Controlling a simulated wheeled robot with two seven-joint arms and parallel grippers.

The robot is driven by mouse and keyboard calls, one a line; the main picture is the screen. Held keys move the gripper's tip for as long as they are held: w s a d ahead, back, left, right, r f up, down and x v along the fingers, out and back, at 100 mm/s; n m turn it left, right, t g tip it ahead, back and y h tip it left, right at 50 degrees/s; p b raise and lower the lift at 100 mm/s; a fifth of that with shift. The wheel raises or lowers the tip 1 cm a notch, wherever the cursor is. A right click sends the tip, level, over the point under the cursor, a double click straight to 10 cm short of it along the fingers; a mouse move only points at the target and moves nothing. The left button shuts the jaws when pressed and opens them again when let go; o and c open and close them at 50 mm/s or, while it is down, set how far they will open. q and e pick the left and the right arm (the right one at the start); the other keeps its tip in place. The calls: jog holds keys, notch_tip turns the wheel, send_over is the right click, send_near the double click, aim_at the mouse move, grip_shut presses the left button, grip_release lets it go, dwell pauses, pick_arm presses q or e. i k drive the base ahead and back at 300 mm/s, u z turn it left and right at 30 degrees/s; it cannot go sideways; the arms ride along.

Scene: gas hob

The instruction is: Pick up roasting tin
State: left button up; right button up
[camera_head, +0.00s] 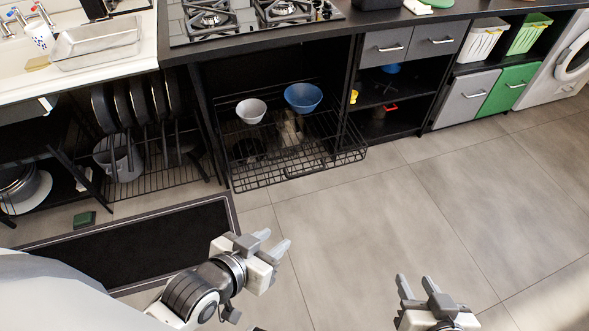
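My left gripper (276,242) is open and empty, over the floor in front of the lower wire rack, well below and to the right of the tin. My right gripper (416,287) is open and empty at the bottom edge, further from the tin. Neither gripper touches anything.
The gas hob (247,14) is right of the tin. A pulled-out wire basket (262,176) holds a white bowl (251,111) and a blue bowl (303,97). A black mat (130,240) and a green sponge (84,219) lie on the left floor. The right floor is clear.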

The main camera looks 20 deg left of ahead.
aim_at(97, 43)
jog(key=u, duration=3)
jog(key=i, duration=2.5)
jog(key=z, duration=1.65)
